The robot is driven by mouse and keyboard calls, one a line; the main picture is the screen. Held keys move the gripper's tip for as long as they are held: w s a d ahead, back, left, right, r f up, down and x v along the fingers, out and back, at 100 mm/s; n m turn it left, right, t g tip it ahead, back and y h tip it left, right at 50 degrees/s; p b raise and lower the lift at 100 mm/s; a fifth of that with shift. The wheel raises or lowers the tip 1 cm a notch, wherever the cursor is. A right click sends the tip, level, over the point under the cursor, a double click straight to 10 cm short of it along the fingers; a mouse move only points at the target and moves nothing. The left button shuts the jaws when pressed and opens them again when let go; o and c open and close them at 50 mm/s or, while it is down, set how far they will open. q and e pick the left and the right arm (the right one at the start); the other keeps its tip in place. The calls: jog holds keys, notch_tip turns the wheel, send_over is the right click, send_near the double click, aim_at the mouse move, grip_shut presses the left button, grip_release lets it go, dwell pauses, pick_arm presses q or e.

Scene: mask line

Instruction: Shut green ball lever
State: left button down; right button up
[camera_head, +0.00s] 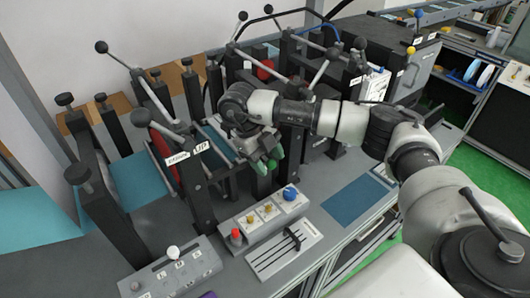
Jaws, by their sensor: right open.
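My right gripper (262,158) reaches in from the right and points down among the upright black frames of the machine (198,190). Its jaws are open. Small green patches show right at its fingertips; I cannot tell whether they are finger pads or the green ball of the lever. No other green ball is clear in view. Several black-balled levers (102,47) stand up on the frames. My wrist and forearm hide part of the machine behind them. My left gripper is not in view.
A control box with a red button (235,236) and a blue knob (290,193) stands in front of the frames. A slotted plate (283,250) lies beside it. A blue pad (352,200) lies on clear bench at right. Yellow (411,50) and blue (417,13) balls stand at the back right.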

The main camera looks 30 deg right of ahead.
jog(key=v, duration=1.1)
jog(key=shift+f, duration=0.15)
